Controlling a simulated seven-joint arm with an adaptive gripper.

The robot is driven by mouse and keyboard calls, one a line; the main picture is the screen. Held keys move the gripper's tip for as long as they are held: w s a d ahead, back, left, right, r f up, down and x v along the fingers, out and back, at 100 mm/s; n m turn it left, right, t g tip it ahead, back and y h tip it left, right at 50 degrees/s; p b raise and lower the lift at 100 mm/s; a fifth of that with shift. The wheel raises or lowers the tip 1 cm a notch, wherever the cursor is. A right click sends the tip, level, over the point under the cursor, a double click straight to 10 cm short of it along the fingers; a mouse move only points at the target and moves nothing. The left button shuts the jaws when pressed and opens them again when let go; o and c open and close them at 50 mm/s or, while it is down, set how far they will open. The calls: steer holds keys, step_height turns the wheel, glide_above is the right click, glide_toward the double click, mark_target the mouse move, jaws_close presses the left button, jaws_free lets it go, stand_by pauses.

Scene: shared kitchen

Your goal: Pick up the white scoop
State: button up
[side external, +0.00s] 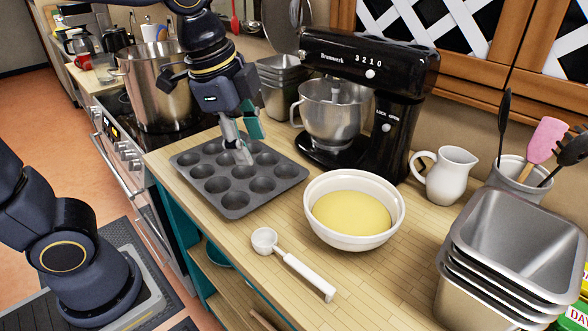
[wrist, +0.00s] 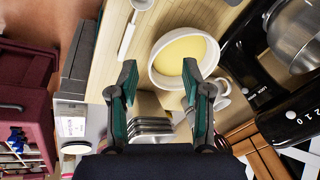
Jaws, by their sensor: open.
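The white bowl (side external: 354,240) with yellow contents stands just right of the scoop. A black stand mixer (side external: 398,125) is behind it. A white pitcher (side external: 445,176) and stacked metal pans (side external: 515,250) are at the right. The counter around the scoop is clear.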

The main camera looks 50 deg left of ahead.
steer(key=w+d+f+m+g, duration=0.2)
steer(key=w+d+f+m, duration=0.15)
steer(key=d, duration=0.35)
steer(key=m+g, duration=0.1)
steer(key=m, duration=0.1)
glide_above(310, 273)
steer(key=f, duration=1.5)
steer(key=shift+s+d+f, duration=0.1)
steer(key=shift+s+f, duration=0.1)
step_height(310, 273, down, 6)
steer(key=shift+w+r, duration=0.1)
steer(key=shift+w, duration=0.05)
jaws_close()
